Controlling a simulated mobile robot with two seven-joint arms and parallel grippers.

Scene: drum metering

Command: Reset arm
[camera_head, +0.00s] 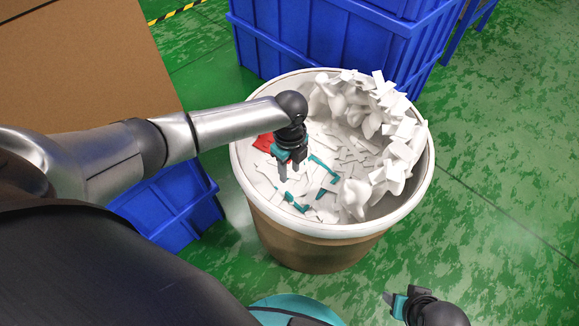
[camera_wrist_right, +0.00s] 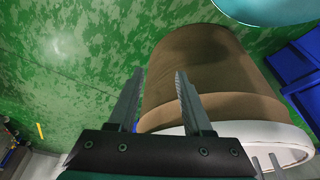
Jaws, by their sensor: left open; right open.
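My left arm reaches in from the left over a large brown drum (camera_head: 318,250) with a white rim. My left gripper (camera_head: 289,172) points down inside the drum's opening, open, with nothing seen between its fingers. White pieces (camera_head: 370,125) are heaped on the drum's right and far side, and flatter pieces lie below the gripper. My right gripper (camera_head: 391,299) is at the lower right, outside the drum. In the right wrist view its two fingers (camera_wrist_right: 157,98) stand apart and empty, with the drum (camera_wrist_right: 205,75) beyond them.
Large blue crates (camera_head: 340,40) stand behind the drum, and another blue crate (camera_head: 175,208) is at its left. A brown cardboard-like box (camera_head: 85,65) fills the upper left. A red piece (camera_head: 263,143) and several teal pieces (camera_head: 328,170) lie in the drum. Green floor (camera_head: 500,180) is clear at right.

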